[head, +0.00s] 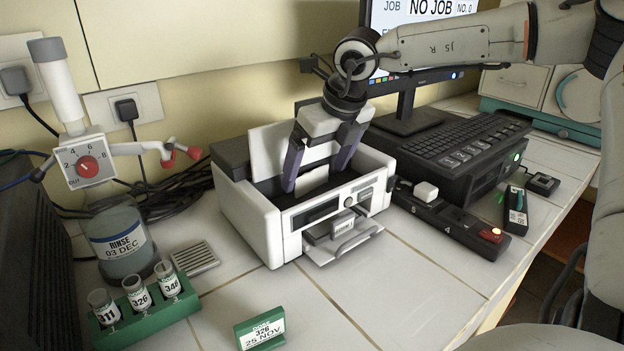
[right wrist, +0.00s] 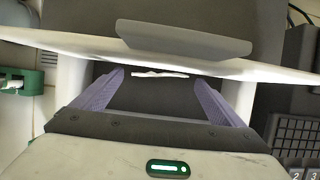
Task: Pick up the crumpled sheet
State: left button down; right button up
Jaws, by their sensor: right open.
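The crumpled sheet (head: 312,180) is a small white piece inside the open top of the white printer (head: 255,222). In the right wrist view the sheet (right wrist: 160,74) shows as a thin white strip against the dark interior. My right gripper (head: 315,183) points down into the printer opening. Its two purple-grey fingers are spread wide, one on each side of the sheet, with gaps to it. In the right wrist view the open gripper (right wrist: 160,80) holds nothing. Part of the sheet may be hidden in the printer. My left gripper is not in view.
The printer's raised lid (head: 275,145) stands behind my fingers, and its side walls flank them. A tray (head: 345,245) sticks out in front. A keyboard unit (head: 455,150) and a power strip (head: 455,222) are to the right. A green vial rack (head: 150,318) stands front left.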

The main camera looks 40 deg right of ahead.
jog(key=shift+x, duration=1.2)
jog(key=shift+r, duration=0.1)
jog(key=c, duration=1.1)
jog(key=shift+w+r, duration=0.1)
